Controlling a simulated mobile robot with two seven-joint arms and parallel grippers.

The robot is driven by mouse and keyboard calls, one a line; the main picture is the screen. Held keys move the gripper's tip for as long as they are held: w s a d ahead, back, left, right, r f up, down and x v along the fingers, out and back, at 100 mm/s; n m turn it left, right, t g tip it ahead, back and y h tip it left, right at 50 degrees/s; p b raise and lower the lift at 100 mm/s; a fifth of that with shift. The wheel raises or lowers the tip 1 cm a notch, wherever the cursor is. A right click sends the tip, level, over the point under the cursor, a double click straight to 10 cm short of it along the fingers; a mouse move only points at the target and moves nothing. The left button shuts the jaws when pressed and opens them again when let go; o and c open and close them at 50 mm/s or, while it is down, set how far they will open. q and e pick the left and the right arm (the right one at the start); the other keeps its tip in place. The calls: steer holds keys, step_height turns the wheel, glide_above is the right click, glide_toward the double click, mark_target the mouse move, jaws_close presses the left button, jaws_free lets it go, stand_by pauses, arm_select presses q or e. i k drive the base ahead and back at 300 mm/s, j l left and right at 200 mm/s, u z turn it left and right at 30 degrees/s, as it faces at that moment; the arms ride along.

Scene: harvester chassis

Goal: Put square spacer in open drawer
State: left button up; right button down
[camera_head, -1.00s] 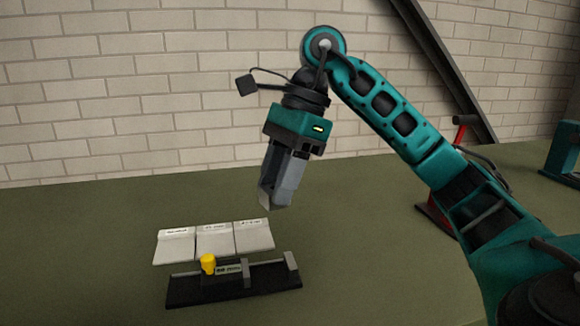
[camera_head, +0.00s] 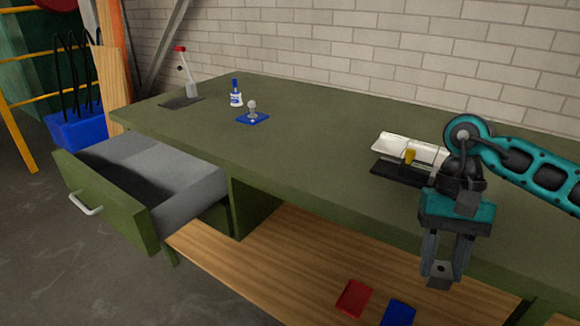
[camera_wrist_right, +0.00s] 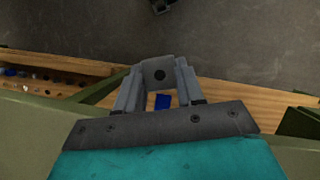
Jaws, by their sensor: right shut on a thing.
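The square spacer (camera_head: 441,270) is a small grey block with a dark round hole in its face. My right gripper (camera_head: 443,277) is shut on it, pointing down in front of the workbench's front edge. In the right wrist view the spacer (camera_wrist_right: 157,74) sits between the fingertips of the right gripper (camera_wrist_right: 160,84). The open drawer (camera_head: 98,205) is pulled out at the left of the bench, with a green front, a silver handle and a grey interior. The held spacer is well to the right of it. My left gripper is not in view.
The green workbench (camera_head: 300,140) holds a blue-white bottle (camera_head: 236,95), a blue base with a grey knob (camera_head: 253,115), a red-handled lever (camera_head: 190,80) and a black fixture (camera_head: 400,172). Red (camera_head: 353,298) and blue (camera_head: 399,313) trays lie on the wooden lower shelf. The middle benchtop is mostly clear.

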mark_target(157, 202)
steer(key=i+j+u, duration=0.15)
steer(key=j, duration=0.4)
steer(key=i+j+u, duration=0.1)
steer(key=i+j, duration=0.2)
steer(key=j, duration=0.25)
steer(key=i+j+u, duration=0.15)
steer(key=j, duration=0.35)
steer(key=i+j+u, duration=0.15)
steer(key=i+j, duration=0.2)
steer(key=i+j+u, duration=0.15)
steer(key=i+j, duration=0.15)
steer(key=j, duration=0.25)
